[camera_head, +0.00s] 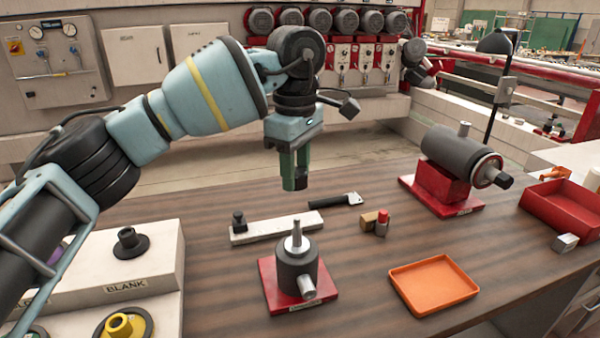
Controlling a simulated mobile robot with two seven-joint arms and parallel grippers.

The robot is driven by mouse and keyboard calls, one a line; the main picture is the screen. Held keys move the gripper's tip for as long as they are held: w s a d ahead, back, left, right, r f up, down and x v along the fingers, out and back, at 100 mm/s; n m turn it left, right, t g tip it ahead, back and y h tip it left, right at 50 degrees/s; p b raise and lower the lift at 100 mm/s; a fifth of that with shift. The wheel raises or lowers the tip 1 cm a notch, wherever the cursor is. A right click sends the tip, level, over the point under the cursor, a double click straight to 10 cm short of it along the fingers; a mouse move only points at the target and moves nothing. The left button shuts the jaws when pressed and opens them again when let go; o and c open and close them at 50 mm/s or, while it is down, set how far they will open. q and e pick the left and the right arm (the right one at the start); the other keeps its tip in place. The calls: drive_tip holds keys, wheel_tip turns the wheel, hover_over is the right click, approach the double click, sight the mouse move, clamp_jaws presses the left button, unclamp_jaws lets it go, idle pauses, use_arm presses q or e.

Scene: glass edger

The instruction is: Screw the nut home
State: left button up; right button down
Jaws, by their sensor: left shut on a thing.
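My left gripper (295,183) points down above the table, behind and above the upright grey spindle (297,268). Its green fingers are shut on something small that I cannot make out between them. The spindle stands on a red base plate (327,302), with a pale stud (297,238) pointing up from its top and a metal stub at its front. The gripper is clear of the stud. I cannot identify a nut for certain; a black knob-like piece (239,221) sits on a pale bar (275,228) left of the spindle. My right gripper is not in view.
An orange tray (433,285) lies right of the spindle. A grey motor-like unit (455,152) on a red stand, a red bin (560,207), a black-handled tool (337,200) and a red-capped item (382,222) are farther back. A pale box labelled BLANK (155,262) stands left.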

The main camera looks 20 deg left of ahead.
sight(297, 218)
use_arm(q)
drive_tip(key=shift+r, duration=0.1)
drive_tip(key=shift+d+f, duration=0.1)
drive_tip(key=shift+f, duration=3)
drive_tip(key=shift+f, duration=0.6)
idle(0.4)
drive_tip(key=shift+f, duration=0.8)
